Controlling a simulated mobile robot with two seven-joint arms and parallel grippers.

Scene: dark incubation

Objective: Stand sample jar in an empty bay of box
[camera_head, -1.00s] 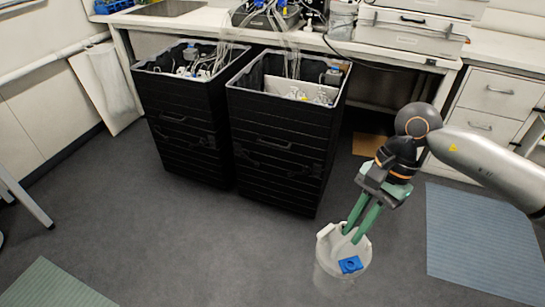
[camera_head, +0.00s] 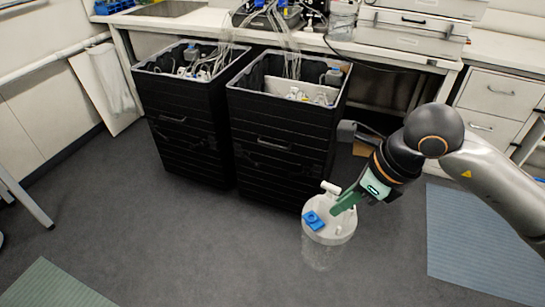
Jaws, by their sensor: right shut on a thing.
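The sample jar (camera_head: 334,232) has a white lid with a blue fitting and a clear body. My right gripper (camera_head: 338,206) has its green fingers shut on the jar at the far right part of the lid. The jar hangs roughly upright in front of the right black box, apart from it. The right box (camera_head: 280,148) has an open top with a white panel, tubes and glassware inside. The left box (camera_head: 185,125) beside it is also open and holds tubes and bottles. Which bays are empty cannot be told. My left gripper is not in view.
A white bench (camera_head: 395,53) with grey cases (camera_head: 412,37) stands behind the boxes. White drawers (camera_head: 498,93) stand at the right. A blue mat (camera_head: 482,245) and a green mat (camera_head: 52,287) lie on the floor. The grey floor (camera_head: 190,245) is clear at front left.

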